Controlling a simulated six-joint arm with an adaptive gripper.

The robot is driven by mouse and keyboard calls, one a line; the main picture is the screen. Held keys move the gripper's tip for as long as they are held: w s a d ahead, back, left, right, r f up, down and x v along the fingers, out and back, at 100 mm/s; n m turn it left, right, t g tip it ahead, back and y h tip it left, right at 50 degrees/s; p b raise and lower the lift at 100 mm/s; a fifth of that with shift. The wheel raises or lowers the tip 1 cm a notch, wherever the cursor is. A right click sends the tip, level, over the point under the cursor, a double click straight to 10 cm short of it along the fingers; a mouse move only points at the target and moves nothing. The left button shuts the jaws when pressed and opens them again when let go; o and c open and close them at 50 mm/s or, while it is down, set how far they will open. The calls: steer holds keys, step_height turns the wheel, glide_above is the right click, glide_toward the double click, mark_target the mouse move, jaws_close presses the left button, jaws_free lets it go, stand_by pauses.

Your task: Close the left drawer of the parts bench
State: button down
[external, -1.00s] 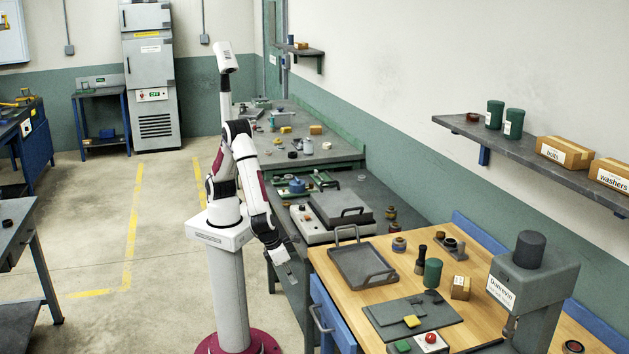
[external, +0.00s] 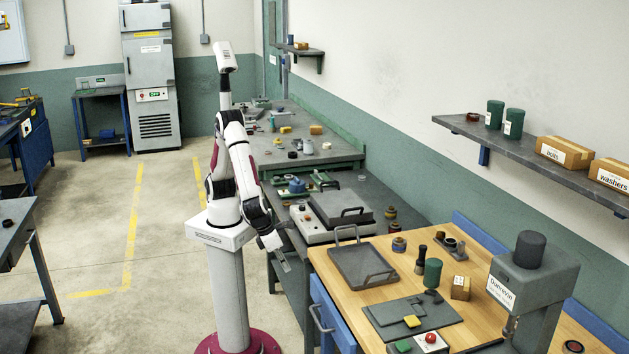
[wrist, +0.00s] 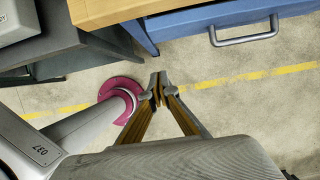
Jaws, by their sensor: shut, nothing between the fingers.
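The parts bench (external: 424,245) has a wooden top and a blue body. A blue drawer front (external: 332,315) with a metal bar handle (external: 318,319) faces left in the external view. In the wrist view, the blue drawer front (wrist: 190,28) and its handle (wrist: 244,32) are at the top right. How far the drawer stands out is hard to tell. My gripper (external: 284,264) is shut and empty, beyond the bench's far left corner and apart from the handle. In the wrist view, its fingertips (wrist: 158,90) meet above the floor, below and left of the handle.
A dark grey bench (external: 362,190) with a grey and white machine (external: 335,213) adjoins the parts bench. A grey tray (external: 357,270), a press (external: 535,285) and small parts stand on the wooden top. The floor (external: 90,240) left of the benches is clear.

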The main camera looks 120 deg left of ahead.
steer(key=w+d, duration=0.7)
steer(key=shift+d, duration=0.15)
stand_by(0.3)
stand_by(0.4)
steer(key=w+a+f, duration=0.5)
steer(key=f, duration=0.4)
steer(key=shift+w+a, duration=0.2)
steer(key=shift+w+a, duration=0.1)
stand_by(0.5)
